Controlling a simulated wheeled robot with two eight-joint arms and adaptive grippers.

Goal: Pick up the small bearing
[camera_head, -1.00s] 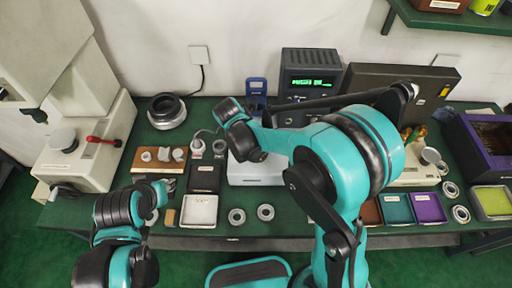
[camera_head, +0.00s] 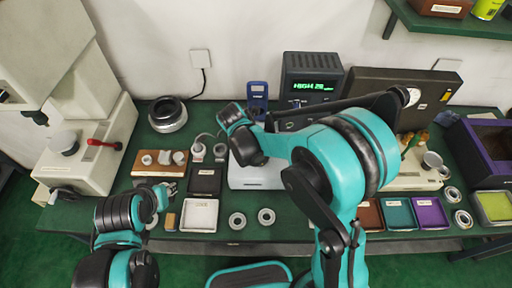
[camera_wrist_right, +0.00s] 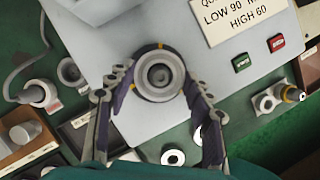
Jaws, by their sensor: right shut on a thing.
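The small bearing (camera_wrist_right: 159,74), a grey metal ring with a dark-edged inner bore, is between the fingers of my right gripper (camera_wrist_right: 158,82) in the right wrist view. The two fingers press its sides, so the gripper is shut on it. It is over the white plate of a tester (camera_wrist_right: 130,35); I cannot tell whether it touches the plate. In the head view my right wrist hides the bearing and the fingers. My left gripper (camera_head: 165,190) is low at the left front of the bench, beside a brown block; its fingers are too small to read.
Loose rings (camera_head: 237,221) (camera_head: 266,216) lie on the green bench front. A white tray (camera_head: 199,215) and a black tray (camera_head: 204,181) are to their left. A display box (camera_head: 312,83) stands behind. Brown, teal and purple trays (camera_head: 431,212) are at right.

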